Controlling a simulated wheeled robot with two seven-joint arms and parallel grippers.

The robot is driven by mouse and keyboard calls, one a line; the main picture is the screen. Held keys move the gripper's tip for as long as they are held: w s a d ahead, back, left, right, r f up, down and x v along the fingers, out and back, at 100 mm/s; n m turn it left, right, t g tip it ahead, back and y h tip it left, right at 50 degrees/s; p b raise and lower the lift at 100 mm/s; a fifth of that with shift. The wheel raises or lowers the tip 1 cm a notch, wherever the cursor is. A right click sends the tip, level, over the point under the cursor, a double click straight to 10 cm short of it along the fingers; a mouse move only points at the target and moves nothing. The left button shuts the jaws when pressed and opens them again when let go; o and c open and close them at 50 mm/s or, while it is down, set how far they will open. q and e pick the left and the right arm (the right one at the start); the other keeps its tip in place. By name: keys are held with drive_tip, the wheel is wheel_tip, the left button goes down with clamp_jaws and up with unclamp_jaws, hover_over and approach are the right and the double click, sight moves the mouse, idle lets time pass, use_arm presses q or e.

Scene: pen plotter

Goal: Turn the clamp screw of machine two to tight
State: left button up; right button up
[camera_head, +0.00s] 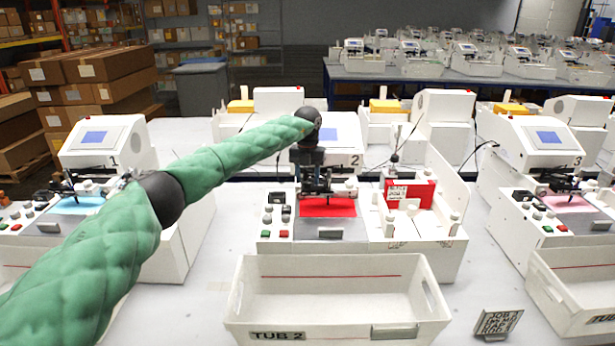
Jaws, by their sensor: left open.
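Machine two (345,134), a white plotter with a blue screen and the number 2, stands in the middle of the bench. My left gripper (316,190) is over its front, pointing down at the pen carriage above a red sheet (328,208). The gripper is open; the small dark parts around its fingertips blend together, so I cannot tell whether it touches anything. The clamp screw cannot be picked out and may be hidden by the gripper. My right gripper is not in view.
Tub 2 (337,308), white and empty, stands in front of machine two. Machine one (104,145) is at left, partly behind my arm, and machine three (545,140) at right.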

use_arm(q)
drive_tip(key=shift+f, duration=0.5)
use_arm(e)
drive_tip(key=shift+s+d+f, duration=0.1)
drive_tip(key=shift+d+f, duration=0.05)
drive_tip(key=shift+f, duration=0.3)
use_arm(q)
drive_tip(key=c, duration=1)
